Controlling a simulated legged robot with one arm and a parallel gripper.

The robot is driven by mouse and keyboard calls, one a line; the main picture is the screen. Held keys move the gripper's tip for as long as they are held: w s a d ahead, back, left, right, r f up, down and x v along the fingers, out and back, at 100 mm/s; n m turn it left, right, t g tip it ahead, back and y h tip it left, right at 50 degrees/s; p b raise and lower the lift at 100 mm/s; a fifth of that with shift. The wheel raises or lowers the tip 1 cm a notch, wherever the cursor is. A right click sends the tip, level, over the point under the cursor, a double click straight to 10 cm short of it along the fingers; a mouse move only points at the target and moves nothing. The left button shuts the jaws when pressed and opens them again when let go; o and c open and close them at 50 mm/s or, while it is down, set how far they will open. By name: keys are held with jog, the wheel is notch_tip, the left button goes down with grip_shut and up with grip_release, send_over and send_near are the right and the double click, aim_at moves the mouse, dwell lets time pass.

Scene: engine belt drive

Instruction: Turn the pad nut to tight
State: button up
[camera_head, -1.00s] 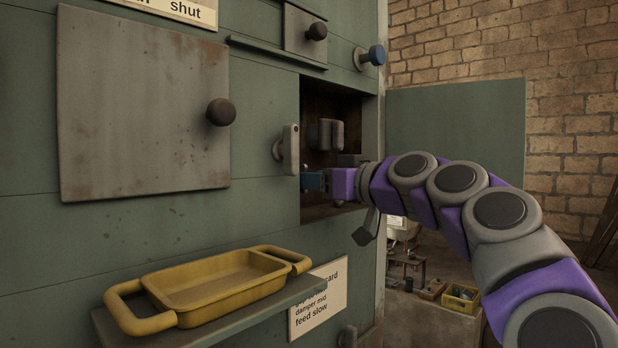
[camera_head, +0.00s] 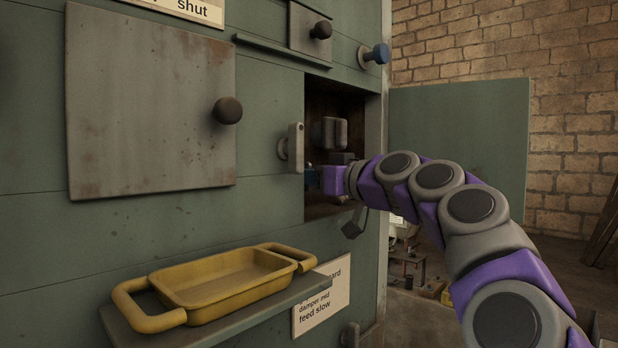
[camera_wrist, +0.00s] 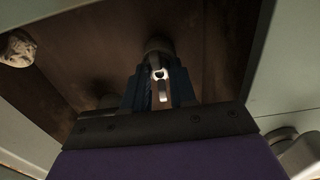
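My gripper (camera_wrist: 160,82) reaches into the open recess (camera_head: 318,105) in the green machine wall. In the wrist view its two dark blue fingers stand apart, with a small pale metal piece between them. A dark rounded knob (camera_wrist: 158,46), possibly the pad nut, lies at or just beyond the fingertips. I cannot tell whether the fingers touch it. In the head view only a bit of blue finger (camera_head: 310,178) shows near the recess's left edge. A grey block (camera_head: 334,132) sits above my gripper inside the recess. No tight marking is readable.
A pale lever handle (camera_head: 295,148) sticks out just left of the recess. A yellow tray (camera_head: 225,282) stands on a shelf below. A square plate with a dark knob (camera_head: 227,110) is at upper left. A blue knob (camera_head: 376,54) is above right.

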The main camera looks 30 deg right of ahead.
jog(key=shift+d+f, duration=0.1)
grip_shut()
